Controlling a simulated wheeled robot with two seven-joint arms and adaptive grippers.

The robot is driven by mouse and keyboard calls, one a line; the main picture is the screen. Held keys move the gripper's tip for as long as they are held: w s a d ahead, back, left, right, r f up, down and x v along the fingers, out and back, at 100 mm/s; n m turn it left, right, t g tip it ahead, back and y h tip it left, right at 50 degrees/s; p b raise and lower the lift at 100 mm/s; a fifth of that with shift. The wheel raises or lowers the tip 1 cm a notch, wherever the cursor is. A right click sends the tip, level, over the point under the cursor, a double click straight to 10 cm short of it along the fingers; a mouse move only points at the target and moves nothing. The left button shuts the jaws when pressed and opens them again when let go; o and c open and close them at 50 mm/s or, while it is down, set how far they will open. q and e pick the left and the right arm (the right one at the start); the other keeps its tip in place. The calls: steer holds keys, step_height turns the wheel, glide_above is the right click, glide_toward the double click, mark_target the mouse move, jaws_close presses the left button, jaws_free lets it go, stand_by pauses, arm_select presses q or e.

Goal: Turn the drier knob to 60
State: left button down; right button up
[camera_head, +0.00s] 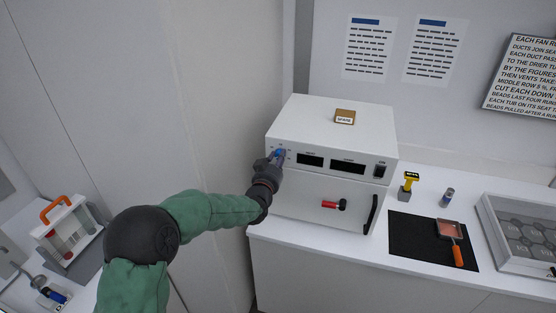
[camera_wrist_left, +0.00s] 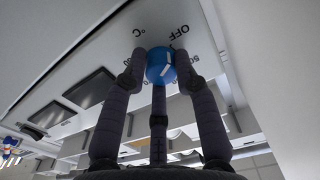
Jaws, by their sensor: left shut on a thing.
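The drier (camera_head: 330,135) is a white box on the counter with a control strip along its upper front. Its blue knob (camera_head: 280,153) is at the left end of that strip. In the left wrist view the knob (camera_wrist_left: 160,66) is round with a white pointer mark, and OFF and °C are printed beside it. Most dial figures are hidden or too small to read, so I cannot tell the setting. My left gripper (camera_head: 277,159) is shut on the knob, its fingers around it, as the left wrist view (camera_wrist_left: 160,75) also shows. My right gripper is not in view.
A SPARE block (camera_head: 345,117) lies on top. A black mat (camera_head: 412,239) with an orange-handled tool (camera_head: 457,250) lies to the right. A yellow-topped tool (camera_head: 410,181) stands behind it.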

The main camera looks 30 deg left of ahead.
arm_select(q)
steer(key=shift+f+m, duration=0.3)
steer(key=shift+a+r+m+b, duration=0.1)
steer(key=shift+m+b, duration=1.25)
steer(key=shift+m, duration=4.4)
steer(key=shift+r+m+b, duration=0.1)
steer(key=shift+m+b, duration=1.25)
steer(key=shift+m, duration=4.4)
steer(key=shift+r, duration=0.1)
steer(key=c, duration=1)
jaws_free()
steer(key=shift+a, duration=0.15)
